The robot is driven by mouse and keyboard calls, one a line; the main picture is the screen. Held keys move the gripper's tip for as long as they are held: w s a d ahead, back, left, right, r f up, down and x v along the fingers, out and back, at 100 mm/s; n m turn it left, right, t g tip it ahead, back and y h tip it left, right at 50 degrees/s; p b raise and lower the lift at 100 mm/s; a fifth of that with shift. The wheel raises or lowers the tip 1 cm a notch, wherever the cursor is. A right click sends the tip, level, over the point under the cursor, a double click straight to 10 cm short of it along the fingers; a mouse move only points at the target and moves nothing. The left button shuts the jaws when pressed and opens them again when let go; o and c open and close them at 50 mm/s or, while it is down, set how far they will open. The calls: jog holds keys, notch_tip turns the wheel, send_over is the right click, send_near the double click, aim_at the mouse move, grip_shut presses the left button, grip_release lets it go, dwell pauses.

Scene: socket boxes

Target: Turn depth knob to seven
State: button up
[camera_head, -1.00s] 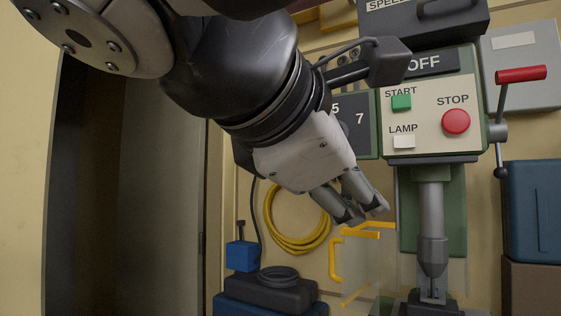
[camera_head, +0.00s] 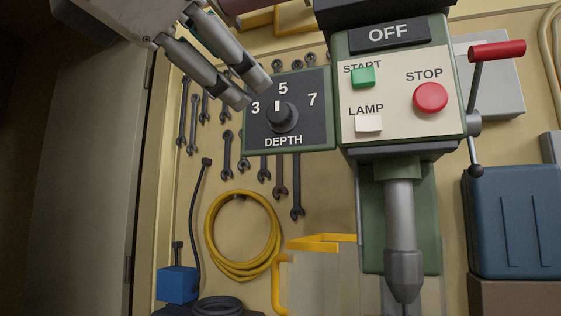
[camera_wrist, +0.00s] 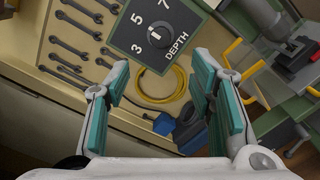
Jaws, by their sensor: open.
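The depth knob (camera_head: 283,117) is a dark round knob with a white mark. It sits on a black DEPTH panel (camera_head: 312,134) with a green edge, left of the OFF display. The panel reads 3, 5 and 7, and the white mark points up toward 5. My gripper (camera_head: 256,92) is above and left of the knob in the head view, with its fingers apart and empty. In the wrist view the knob (camera_wrist: 158,36) shows beyond and above the gap between the open fingers (camera_wrist: 161,84), apart from them.
The control box (camera_head: 395,95) has a green START button (camera_head: 363,78), a red STOP button (camera_head: 430,97) and a white LAMP switch (camera_head: 368,123). A red-handled lever (camera_head: 497,50) is on its right. Wrenches (camera_head: 228,152) and a yellow cable coil (camera_head: 243,235) hang on the wall.

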aim_at(277, 111)
jog(key=b+x, duration=0.3)
jog(key=x, duration=1)
jog(key=shift+f, duration=0.1)
jog(key=shift+s, duration=0.1)
jog(key=c, duration=1.2)
